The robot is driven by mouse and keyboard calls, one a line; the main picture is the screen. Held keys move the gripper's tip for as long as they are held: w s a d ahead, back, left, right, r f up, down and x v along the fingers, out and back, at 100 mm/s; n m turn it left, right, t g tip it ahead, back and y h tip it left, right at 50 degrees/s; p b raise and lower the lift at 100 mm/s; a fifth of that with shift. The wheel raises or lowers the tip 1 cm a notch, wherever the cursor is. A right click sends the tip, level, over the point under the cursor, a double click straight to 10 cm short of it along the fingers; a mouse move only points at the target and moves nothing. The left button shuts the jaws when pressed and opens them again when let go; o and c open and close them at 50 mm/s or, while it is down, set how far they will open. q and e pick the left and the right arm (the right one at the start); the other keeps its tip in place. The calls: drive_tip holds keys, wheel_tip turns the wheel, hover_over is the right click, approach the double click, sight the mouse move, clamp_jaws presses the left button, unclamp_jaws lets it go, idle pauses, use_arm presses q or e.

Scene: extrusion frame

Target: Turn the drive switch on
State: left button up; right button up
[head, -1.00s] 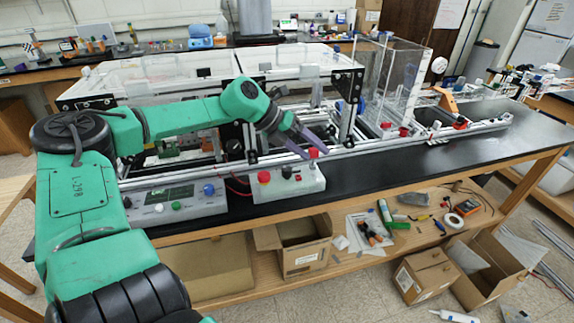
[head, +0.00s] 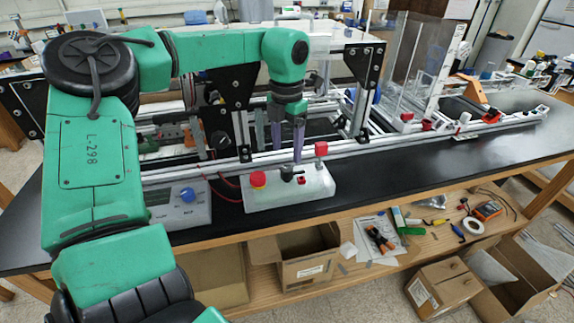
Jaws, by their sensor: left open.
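A white control box (head: 318,190) sits on the black bench top at the front of the frame. On it are a red mushroom button (head: 258,180) on a yellow base at the left, a small black knob or lever (head: 287,173) in the middle, a small red switch (head: 301,180) beside it and a tall red-capped post (head: 321,149) at the right. Which of these is the drive switch I cannot read. My left gripper (head: 287,158) points straight down, open, its purple fingers just above and behind the black knob. Contact cannot be told. My right gripper is not in view.
A grey panel with a blue knob (head: 188,195) stands left of the box, partly behind my arm. The aluminium extrusion rail (head: 400,137) runs close behind the box. The black bench top (head: 420,170) is clear to the right. Cardboard boxes (head: 305,262) lie below.

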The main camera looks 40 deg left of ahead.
sight(287, 168)
use_arm(q)
drive_tip(key=f, duration=0.6)
drive_tip(key=shift+w+a+p, duration=0.3)
drive_tip(key=shift+w+p, duration=0.1)
drive_tip(key=shift+s+d+f, duration=0.1)
drive_tip(key=shift+f, duration=0.2)
drive_tip(key=shift+s+d, duration=0.1)
drive_tip(key=shift+f, duration=0.1)
clamp_jaws()
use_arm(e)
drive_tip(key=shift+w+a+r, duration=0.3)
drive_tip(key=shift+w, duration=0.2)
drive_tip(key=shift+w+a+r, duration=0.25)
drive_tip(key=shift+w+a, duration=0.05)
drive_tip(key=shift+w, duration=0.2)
